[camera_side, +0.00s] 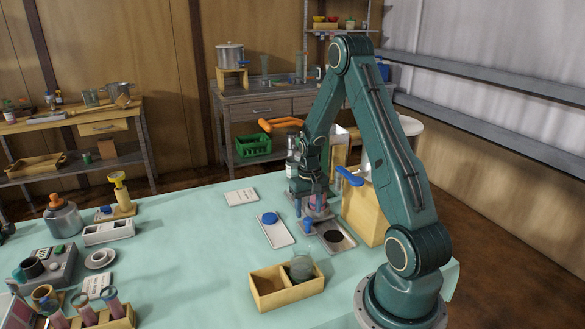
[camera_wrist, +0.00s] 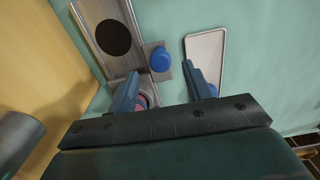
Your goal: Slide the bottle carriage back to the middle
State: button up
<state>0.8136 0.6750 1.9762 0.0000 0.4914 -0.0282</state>
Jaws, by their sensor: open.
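The bottle carriage is a flat metal plate with a blue knob (camera_wrist: 160,60) on a grey rail (camera_wrist: 97,20); the knob also shows in the side view (camera_side: 306,226). The rail has a round black spot (camera_wrist: 113,38) near one end; this spot shows at the front right in the side view (camera_side: 334,236). A round pinkish thing (camera_wrist: 146,97) sits on the rail behind my left finger, mostly hidden. My gripper (camera_wrist: 161,72) points down over the carriage with its fingers apart. The knob appears between and just beyond the fingertips; I cannot tell whether they touch it.
A tall tan wooden box (camera_side: 362,216) stands close on the right of the rail. A white tray (camera_side: 281,236) with a blue disc (camera_side: 269,217) lies to the left. A two-part wooden box (camera_side: 270,298) holding a glass jar (camera_side: 301,267) stands in front.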

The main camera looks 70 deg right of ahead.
notch_tip(320, 180, up, 10)
jog(key=shift+r, duration=0.25)
jog(key=shift+a, duration=0.1)
dwell(0.5)
jog(key=a+r+n+t+h, duration=0.15)
jog(key=a+r+n, duration=0.25)
jog(key=a+r, duration=1.1)
jog(key=s+a+r+n+t, duration=0.1)
jog(key=s+a+n+t, duration=0.1)
jog(key=s+a, duration=0.3)
jog(key=s+a+r+n+t+y, duration=0.1)
jog(key=s+a+n+t, duration=0.1)
jog(key=s+a, duration=0.4)
jog(key=a+n, duration=0.1)
jog(key=a, duration=0.3)
jog(key=shift+s+a+r, duration=0.2)
jog(key=shift+a, duration=0.15)
